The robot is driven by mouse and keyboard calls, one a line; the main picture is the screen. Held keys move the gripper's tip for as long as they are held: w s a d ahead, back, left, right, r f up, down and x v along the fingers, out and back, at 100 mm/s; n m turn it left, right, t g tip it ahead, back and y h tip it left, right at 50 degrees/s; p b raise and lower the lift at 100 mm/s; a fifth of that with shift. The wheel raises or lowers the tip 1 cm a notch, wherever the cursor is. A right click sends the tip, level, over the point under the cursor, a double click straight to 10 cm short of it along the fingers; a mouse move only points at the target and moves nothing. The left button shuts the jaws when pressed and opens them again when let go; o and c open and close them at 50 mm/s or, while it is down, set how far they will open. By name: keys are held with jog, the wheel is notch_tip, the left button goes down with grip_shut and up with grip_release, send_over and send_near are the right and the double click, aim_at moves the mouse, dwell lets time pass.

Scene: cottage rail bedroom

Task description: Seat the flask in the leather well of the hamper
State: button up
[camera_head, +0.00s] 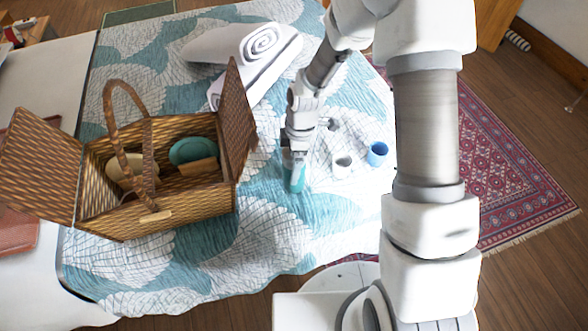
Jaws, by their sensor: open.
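The wicker hamper (190,211) stands open on the patterned bedspread at left, its lids spread to both sides and its arched handle up. A tan leather-coloured piece (198,167) shows inside its right part; I cannot tell whether this is the leather well. A teal object (297,184), which looks like the flask, is on the bedspread right of the hamper. My gripper (296,160) is open and points down right at this teal object, hiding its upper part. Whether the fingers touch it is too small to tell.
A teal plate (190,150) and a cream item (122,170) are in the hamper. A white cup (342,166) and a blue cup (377,154) stand right of my gripper. A rolled white towel (262,52) lies behind. The bedspread (255,245) in front is clear.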

grip_shut()
dwell(0.5)
jog(key=shift+r, duration=0.15)
